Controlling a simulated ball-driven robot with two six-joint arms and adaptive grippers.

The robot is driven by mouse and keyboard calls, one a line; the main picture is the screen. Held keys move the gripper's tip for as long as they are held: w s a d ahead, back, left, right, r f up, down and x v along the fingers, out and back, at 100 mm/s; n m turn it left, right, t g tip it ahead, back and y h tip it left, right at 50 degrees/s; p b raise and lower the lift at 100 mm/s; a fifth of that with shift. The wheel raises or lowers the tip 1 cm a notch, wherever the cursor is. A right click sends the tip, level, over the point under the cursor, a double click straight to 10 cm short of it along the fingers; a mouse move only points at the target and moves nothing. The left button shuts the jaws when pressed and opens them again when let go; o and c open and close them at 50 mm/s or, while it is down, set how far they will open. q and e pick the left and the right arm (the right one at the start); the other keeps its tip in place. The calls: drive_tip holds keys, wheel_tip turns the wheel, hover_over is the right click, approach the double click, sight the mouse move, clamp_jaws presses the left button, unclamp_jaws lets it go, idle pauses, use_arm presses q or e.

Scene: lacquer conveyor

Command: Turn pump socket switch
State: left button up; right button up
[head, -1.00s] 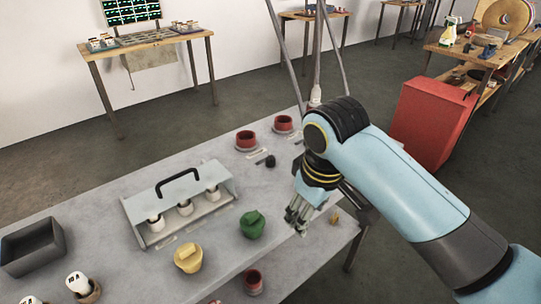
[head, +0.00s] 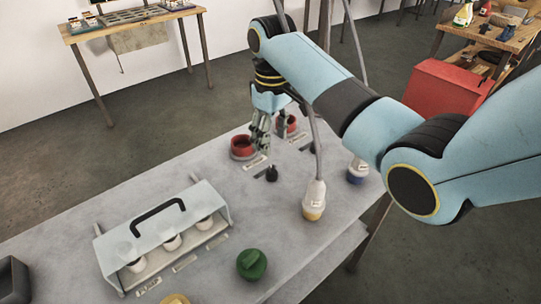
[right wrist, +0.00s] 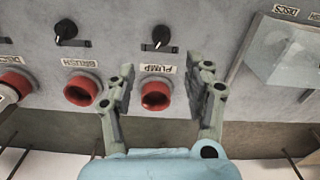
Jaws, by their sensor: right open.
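In the right wrist view the pump socket (right wrist: 156,94) is a red ring under a PUMP label (right wrist: 158,69). Its switch (right wrist: 160,36) is a black knob with a pointer, just beyond the label. My right gripper (right wrist: 165,82) is open, its fingers either side of the socket in that view, and holds nothing. In the head view this gripper (head: 271,140) hangs beside the nearer red socket (head: 240,148), partly hiding the area. The black switch (head: 271,174) stands close to it, apart from the fingers. My left gripper is out of view.
A brush socket (right wrist: 80,91) and its knob (right wrist: 66,29) sit beside the pump ones. A handled cover box (head: 150,234) stands at left. Cabled yellow (head: 314,201) and blue (head: 357,172) plugs and a green knob (head: 251,264) stand on the table.

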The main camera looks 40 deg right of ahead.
sight(271, 170)
drive_tip(key=f, duration=0.5)
drive_tip(key=shift+s+a+f, duration=0.15)
drive_tip(key=shift+s+f, duration=0.1)
drive_tip(key=shift+f, duration=0.15)
wheel_tip(271, 170, down, 3)
drive_tip(key=shift+w, duration=0.15)
drive_tip(key=shift+f+b, duration=0.35)
drive_tip(key=shift+f, duration=0.5)
drive_tip(key=shift+c, duration=0.2)
drive_tip(key=c, duration=0.4)
clamp_jaws()
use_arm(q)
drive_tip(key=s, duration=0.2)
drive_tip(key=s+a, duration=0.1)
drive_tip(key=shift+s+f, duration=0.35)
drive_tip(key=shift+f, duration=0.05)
